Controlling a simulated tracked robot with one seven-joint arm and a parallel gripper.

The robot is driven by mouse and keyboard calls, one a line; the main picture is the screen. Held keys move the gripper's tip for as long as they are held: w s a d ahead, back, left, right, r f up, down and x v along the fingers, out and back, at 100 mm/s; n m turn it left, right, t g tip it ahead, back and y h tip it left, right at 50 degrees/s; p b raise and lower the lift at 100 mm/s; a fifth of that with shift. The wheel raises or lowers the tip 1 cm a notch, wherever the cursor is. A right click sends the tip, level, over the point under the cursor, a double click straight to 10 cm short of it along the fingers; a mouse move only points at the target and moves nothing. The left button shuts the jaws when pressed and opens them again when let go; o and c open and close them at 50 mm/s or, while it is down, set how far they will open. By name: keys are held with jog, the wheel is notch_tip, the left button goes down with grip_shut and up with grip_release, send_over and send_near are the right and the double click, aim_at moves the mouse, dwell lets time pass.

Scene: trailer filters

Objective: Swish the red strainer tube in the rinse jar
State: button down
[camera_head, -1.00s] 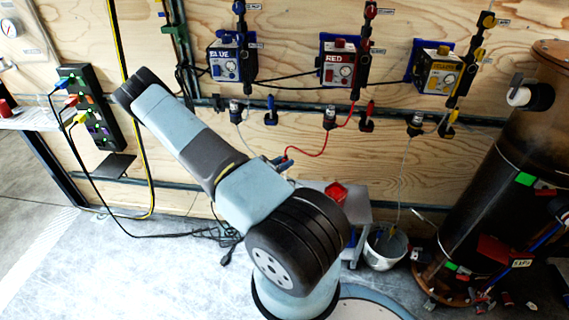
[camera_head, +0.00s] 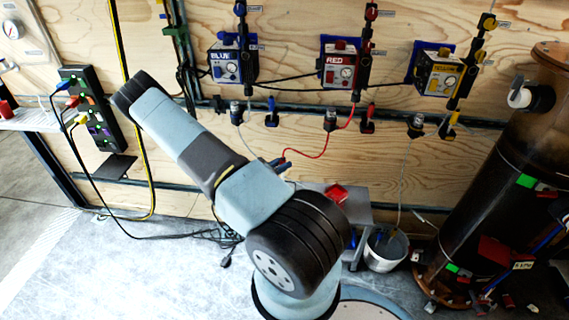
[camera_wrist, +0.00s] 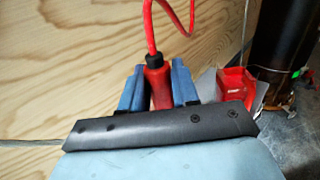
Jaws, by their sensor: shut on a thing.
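The red strainer tube (camera_wrist: 157,84) stands roughly upright between the two blue fingers of my gripper (camera_wrist: 158,88) in the wrist view. The fingers are shut on it, and a red hose (camera_wrist: 150,28) runs up from its dark top. Its lower end is hidden behind the dark gripper edge. In the head view my gripper (camera_head: 279,166) is small and in front of the plywood wall, with the red hose (camera_head: 318,156) rising to the red pump (camera_head: 341,62). I cannot make out a rinse jar for sure. An open red container (camera_wrist: 235,84) is right of my gripper.
The red container also shows on a grey cart (camera_head: 357,215) in the head view. A white bucket (camera_head: 384,258) stands on the floor right of the cart. A large dark cylinder (camera_head: 490,175) stands at the right. Hoses and black cables hang along the wall.

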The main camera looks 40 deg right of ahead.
jog(key=shift+s+d, duration=0.3)
jog(key=shift+s, duration=0.1)
dwell(0.8)
jog(key=shift+r, duration=0.1)
